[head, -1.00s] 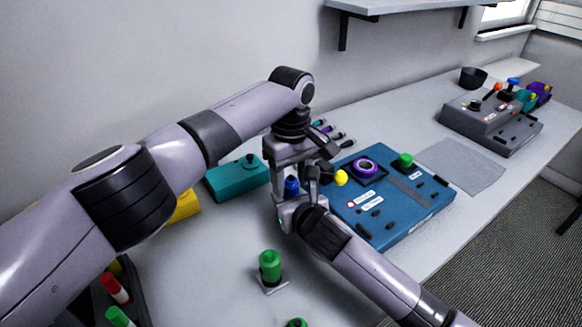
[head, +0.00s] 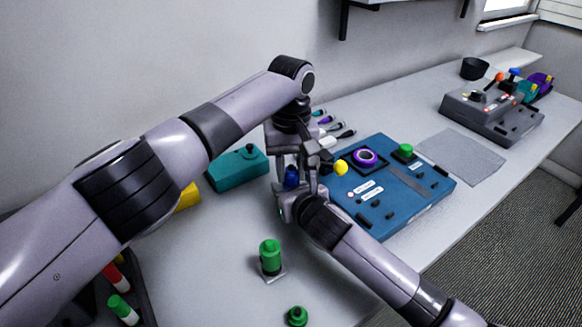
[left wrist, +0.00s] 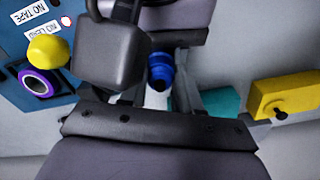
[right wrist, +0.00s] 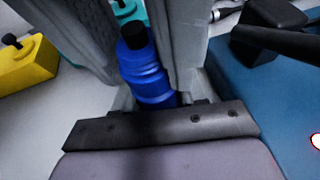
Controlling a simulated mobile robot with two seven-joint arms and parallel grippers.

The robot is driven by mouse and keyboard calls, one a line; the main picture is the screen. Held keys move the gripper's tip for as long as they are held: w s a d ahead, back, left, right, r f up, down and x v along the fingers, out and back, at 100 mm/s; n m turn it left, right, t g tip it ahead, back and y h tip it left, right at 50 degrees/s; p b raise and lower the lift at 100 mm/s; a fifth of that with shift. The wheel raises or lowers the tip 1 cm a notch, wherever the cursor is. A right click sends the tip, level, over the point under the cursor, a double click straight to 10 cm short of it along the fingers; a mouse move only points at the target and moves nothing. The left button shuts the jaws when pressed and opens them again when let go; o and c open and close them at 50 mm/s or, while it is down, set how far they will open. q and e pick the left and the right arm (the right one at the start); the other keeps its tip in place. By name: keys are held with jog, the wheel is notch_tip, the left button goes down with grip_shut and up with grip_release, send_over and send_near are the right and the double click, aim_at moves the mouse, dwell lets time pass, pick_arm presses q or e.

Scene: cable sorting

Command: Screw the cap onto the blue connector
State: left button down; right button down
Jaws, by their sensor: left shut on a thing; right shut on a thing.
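The blue connector (head: 291,177) is between my two grippers, above the table. In the right wrist view it shows as a ridged blue body (right wrist: 145,72) with a dark end, between the fingers. My right gripper (head: 293,188) is shut on it from below right. My left gripper (head: 293,168) comes down from above and is shut on a blue piece (left wrist: 159,73), which looks like the cap. The fingers hide where cap and connector meet, so I cannot tell how they sit together.
A blue panel (head: 400,210) with a purple ring, a yellow knob (head: 341,167) and a green knob lies close on the right. A green connector (head: 270,257) stands in front, with a green cap (head: 297,316) nearer. A teal box (head: 238,169) is behind left.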

pick_arm(q)
jog(key=shift+m, duration=0.8)
jog(key=c, duration=0.8)
grip_release()
jog(key=shift+r, duration=2.25)
jog(key=shift+c, duration=0.4)
